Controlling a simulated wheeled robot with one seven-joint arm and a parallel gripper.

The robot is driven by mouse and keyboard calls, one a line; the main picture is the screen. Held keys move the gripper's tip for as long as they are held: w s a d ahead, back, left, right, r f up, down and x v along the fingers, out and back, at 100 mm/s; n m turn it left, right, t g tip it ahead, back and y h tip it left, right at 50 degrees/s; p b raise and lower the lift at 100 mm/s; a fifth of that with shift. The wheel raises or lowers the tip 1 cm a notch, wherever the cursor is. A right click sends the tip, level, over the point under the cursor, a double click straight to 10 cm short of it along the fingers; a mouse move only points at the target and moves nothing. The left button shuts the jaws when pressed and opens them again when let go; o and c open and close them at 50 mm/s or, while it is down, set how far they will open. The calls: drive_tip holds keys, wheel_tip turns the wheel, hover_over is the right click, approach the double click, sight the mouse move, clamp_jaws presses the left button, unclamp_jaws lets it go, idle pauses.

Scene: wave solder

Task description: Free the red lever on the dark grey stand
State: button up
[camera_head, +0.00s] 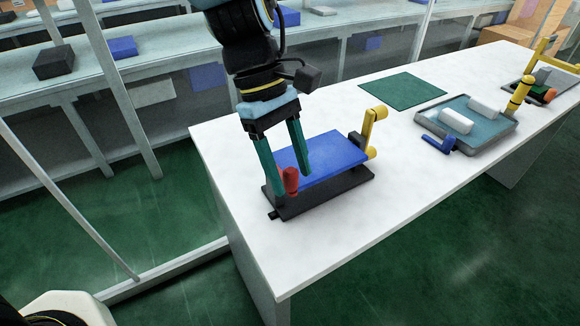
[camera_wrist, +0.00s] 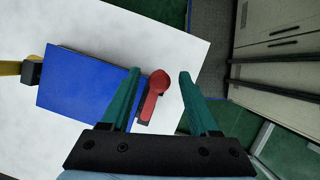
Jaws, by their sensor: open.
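The red lever (camera_head: 291,180) stands at the near left end of the dark grey stand (camera_head: 325,196). A blue block or plate (camera_head: 325,158) lies on top of the stand. My gripper (camera_head: 291,185) is open, with its green fingers pointing down at the lever's end of the stand. In the wrist view, the red lever (camera_wrist: 154,92) lies between the two open fingers, nearer the left one, with its round end away from the palm. I cannot tell whether a finger touches it. The blue block (camera_wrist: 85,90) is left of the fingers there, and most of the stand is hidden.
A yellow arm (camera_head: 375,128) rises at the stand's far right end. A green mat (camera_head: 403,90) lies behind it. The white table (camera_head: 400,190) is clear in front.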

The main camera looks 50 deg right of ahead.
drive_tip(key=shift+s+f, duration=0.1)
drive_tip(key=shift+f, duration=0.1)
clamp_jaws()
idle(0.4)
idle(1.0)
